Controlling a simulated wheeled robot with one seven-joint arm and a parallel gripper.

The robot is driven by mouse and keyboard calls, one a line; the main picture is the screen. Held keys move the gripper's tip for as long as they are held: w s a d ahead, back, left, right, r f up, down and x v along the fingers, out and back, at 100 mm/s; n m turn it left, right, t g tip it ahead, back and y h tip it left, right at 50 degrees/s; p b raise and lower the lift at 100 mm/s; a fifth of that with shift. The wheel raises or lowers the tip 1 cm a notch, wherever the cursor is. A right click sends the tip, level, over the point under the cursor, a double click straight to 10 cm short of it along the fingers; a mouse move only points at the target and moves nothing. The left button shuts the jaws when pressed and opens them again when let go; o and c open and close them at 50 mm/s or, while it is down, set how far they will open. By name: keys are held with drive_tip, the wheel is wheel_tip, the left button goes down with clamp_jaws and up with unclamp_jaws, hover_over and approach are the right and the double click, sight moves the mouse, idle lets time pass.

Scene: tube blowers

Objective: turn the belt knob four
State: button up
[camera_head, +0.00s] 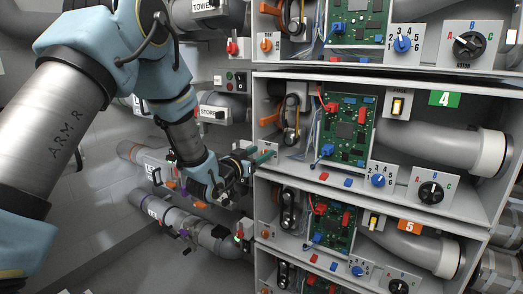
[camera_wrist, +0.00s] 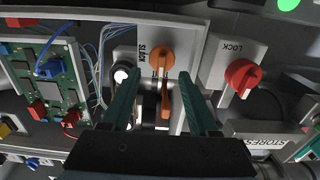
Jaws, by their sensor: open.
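The orange belt knob (camera_wrist: 160,60) sits on a white plate marked SLACK in the wrist view. Its handle points down in that picture. My gripper (camera_wrist: 160,85) is open, with its two teal fingers to either side of the knob's handle and a gap on each side. I cannot tell how deep the knob lies between the fingertips. In the head view my gripper (camera_head: 264,157) is at the left edge of the middle bay, beside the green 4 sign's shelf, and hides most of the knob there.
A red knob (camera_wrist: 242,77) on a LOCK plate is right of the fingers in the wrist view. A green circuit board (camera_wrist: 48,78) with cables is at left. The bay also holds a blue selector (camera_head: 378,180), a black selector (camera_head: 431,192) and a blower tube (camera_head: 435,146).

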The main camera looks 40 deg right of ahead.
drive_tip(key=shift+w+d, duration=0.2)
drive_tip(key=shift+d, duration=0.4)
clamp_jaws()
drive_tip(key=shift+f, duration=0.1)
